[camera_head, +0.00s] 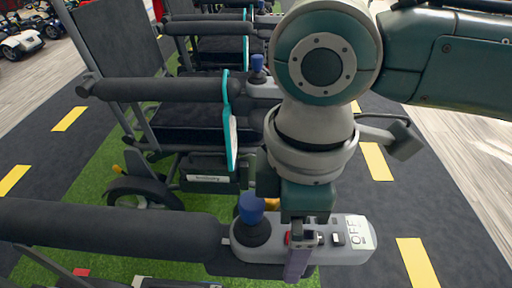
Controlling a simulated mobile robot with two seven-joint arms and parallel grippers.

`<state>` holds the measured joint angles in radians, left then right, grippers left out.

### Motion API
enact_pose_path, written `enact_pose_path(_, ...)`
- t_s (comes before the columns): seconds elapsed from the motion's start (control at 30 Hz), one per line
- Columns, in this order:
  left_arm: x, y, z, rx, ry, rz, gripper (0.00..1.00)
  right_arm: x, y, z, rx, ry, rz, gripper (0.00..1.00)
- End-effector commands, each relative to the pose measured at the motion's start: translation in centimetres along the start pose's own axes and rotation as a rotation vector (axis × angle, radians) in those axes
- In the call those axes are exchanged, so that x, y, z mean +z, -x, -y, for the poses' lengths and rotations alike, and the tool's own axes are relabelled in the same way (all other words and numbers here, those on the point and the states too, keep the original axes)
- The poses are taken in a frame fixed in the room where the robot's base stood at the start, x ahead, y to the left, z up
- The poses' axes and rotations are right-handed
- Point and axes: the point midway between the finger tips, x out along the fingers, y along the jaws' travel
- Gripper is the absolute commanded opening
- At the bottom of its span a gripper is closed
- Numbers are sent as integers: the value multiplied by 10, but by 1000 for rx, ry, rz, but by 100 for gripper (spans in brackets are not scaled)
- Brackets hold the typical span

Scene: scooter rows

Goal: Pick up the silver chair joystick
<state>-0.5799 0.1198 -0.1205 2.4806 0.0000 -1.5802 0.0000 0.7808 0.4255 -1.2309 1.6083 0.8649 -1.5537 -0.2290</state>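The nearest chair's silver-grey joystick unit (349,252) lies at the end of a black armrest at the bottom middle. It has a blue knob (251,208) on a black boot, a red button and a white label reading OFF. My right gripper (299,262) comes down from above onto the unit, just right of the knob. One finger hangs over the unit's front side. The other finger and any gap between them are hidden, so I cannot tell whether it grips the unit. My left gripper is out of view.
A second chair behind has a similar grey joystick with a blue knob (257,65) and a teal-edged panel (231,125). More chairs stand further back. Dark floor with yellow marks (417,263) is open to the right. Scooters (22,43) stand at the far left.

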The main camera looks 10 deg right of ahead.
Motion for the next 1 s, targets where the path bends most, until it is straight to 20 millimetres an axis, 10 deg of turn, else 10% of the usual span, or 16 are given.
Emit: enact_pose_path(1.0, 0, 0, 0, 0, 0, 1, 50, 0, 1, 0, 1, 0, 0, 0)
